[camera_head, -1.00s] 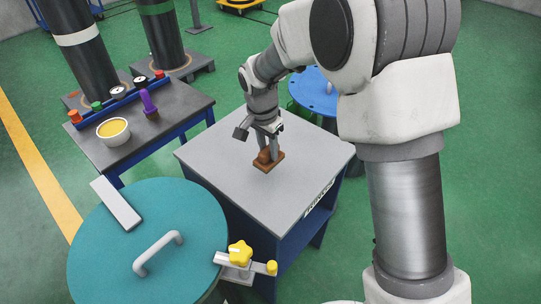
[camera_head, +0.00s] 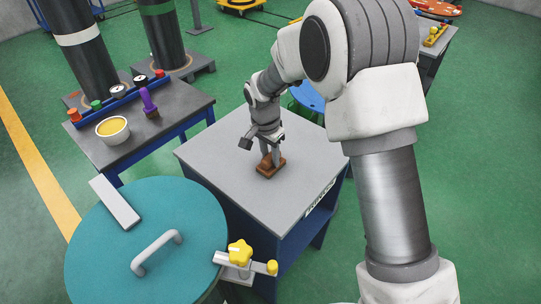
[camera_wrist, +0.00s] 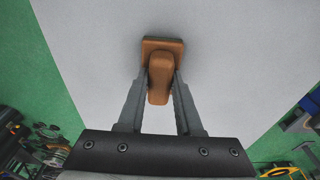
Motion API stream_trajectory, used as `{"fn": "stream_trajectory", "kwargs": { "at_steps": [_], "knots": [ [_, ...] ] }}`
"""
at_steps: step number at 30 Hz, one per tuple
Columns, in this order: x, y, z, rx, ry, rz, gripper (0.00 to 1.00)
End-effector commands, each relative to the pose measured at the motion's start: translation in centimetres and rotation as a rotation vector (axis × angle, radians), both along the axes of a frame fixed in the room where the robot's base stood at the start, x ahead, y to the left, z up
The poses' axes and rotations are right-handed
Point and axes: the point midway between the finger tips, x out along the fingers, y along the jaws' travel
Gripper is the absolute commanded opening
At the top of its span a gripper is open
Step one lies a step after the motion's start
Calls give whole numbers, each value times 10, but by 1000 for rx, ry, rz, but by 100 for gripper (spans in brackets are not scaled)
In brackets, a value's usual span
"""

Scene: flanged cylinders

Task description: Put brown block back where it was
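The brown block (camera_head: 269,168) has a flat square base and a narrower raised part. It is at about the middle of the grey table top (camera_head: 225,150); whether its base touches the surface or is just above it, I cannot tell. My gripper (camera_head: 270,151) points down over it. In the wrist view, the fingers of my gripper (camera_wrist: 160,85) lie against both sides of the raised part of the brown block (camera_wrist: 161,75), shut on it. The base shows beyond the fingertips.
A teal round lid (camera_head: 95,240) with a handle and yellow knob (camera_head: 240,253) is at front left. A dark side table (camera_head: 165,120) holds a bowl (camera_head: 113,130), a purple-handled brush (camera_head: 149,103) and a blue rack. The grey table top around the block is clear.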

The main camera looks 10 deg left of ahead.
Motion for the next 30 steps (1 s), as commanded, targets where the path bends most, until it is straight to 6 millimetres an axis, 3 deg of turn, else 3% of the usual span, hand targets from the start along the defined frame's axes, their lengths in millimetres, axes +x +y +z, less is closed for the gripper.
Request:
{"fn": "stream_trajectory", "kwargs": {
  "at_steps": [1, 4, 14, 17, 30],
  "knots": [
    [0, 0, 0, 0, 0, 0, 46],
    [0, 0, 0, 0, 0, 0, 63],
    [0, 0, 5, 0, 0, 0, 63],
    [-1, 1, 17, 2, -2, 0, 63],
    [-10, 7, 106, 1, -2, 0, 63]
  ]
}}
